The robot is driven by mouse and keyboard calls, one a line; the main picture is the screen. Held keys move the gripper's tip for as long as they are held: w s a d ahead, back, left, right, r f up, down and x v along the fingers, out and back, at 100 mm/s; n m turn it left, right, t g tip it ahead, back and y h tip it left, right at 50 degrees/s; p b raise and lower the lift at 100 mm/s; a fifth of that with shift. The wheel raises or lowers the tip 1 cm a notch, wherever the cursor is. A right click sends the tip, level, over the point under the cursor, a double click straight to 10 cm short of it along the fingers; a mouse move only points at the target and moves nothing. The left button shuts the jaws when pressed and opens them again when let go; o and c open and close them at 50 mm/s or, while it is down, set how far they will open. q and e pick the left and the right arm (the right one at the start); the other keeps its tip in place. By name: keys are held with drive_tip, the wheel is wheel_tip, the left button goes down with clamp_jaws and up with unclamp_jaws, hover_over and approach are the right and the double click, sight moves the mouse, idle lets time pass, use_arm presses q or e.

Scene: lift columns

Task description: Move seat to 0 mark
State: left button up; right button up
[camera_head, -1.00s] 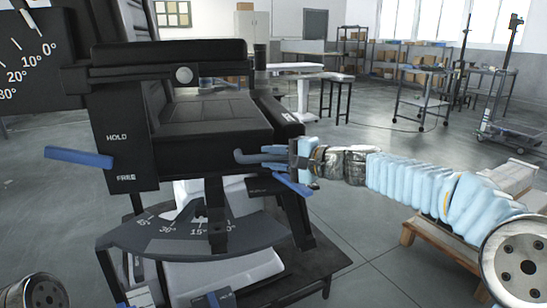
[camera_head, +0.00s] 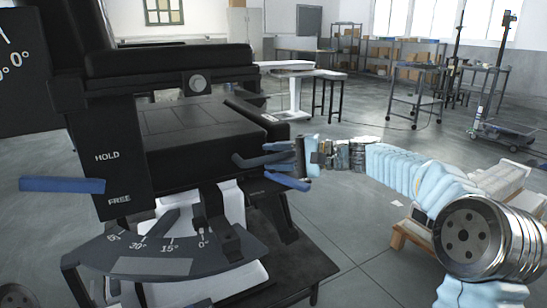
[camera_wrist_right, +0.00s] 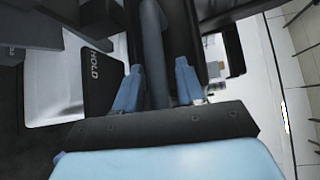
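The black padded seat (camera_head: 190,125) fills the left of the head view. Below it is a curved grey scale (camera_head: 155,265) marked 45° to 0°. A dark upright arm (camera_head: 218,225) crosses the scale just right of the 0° label (camera_head: 204,243). I cannot tell which part is the pointer. My right gripper (camera_head: 268,172) is at the seat's right side. In the wrist view its blue fingers (camera_wrist_right: 158,75) stand apart on either side of a dark round bar (camera_wrist_right: 153,45); firm contact cannot be told. My left gripper is not in view.
A blue lever (camera_head: 62,185) sticks out left of a HOLD/FREE panel (camera_head: 112,170), nearer FREE. Another dial (camera_head: 15,85) is cut off at the left edge. A low wooden pallet (camera_head: 415,235) is at right. Floor between seat and far carts is open.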

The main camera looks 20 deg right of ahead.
drive_tip(key=shift+o, duration=0.4)
drive_tip(key=shift+a, duration=0.15)
drive_tip(key=b+v, duration=0.1)
drive_tip(key=v, duration=1.3)
